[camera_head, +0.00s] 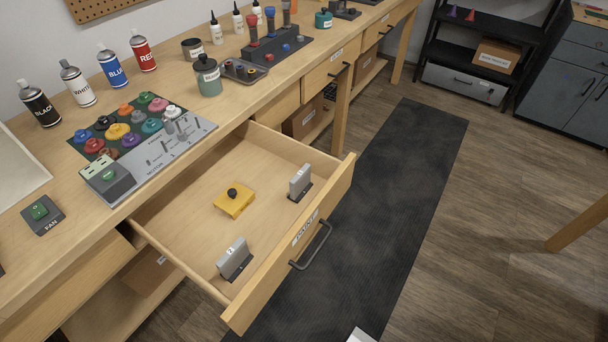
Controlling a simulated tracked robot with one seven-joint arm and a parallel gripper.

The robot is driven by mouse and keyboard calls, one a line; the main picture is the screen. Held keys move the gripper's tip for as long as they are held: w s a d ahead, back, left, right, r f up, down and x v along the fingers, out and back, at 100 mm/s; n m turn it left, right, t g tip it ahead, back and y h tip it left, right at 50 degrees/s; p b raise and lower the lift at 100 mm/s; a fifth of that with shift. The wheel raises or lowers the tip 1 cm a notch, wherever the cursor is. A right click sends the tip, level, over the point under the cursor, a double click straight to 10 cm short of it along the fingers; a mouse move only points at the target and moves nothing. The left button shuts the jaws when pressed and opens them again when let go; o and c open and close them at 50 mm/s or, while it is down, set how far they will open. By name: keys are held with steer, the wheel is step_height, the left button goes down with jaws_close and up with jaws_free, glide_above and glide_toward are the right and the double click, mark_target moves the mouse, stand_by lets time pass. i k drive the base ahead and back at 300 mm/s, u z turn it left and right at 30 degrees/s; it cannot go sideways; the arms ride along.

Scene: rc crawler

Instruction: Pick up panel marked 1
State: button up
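Two small grey panels stand upright inside the open wooden drawer (190,200). The farther panel (300,182) is near the drawer's front right corner. Its small label seems to read 1, but it is tiny. The nearer panel (235,258) stands by the drawer front at the lower left, and its label looks like a 2. Both panels sit in dark bases or slots. My gripper is not in view.
A yellow block with a black knob (234,201) lies between the panels. The drawer front has a dark handle (312,247). The bench above holds spray cans (112,66), a board of coloured knobs (124,126) and a fan switch (42,213). A dark mat (400,190) covers clear floor.

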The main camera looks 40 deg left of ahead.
mark_target(299, 185)
steer(key=u, duration=0.8)
steer(key=i, duration=0.6)
steer(key=k, duration=0.6)
steer(key=u, duration=0.1)
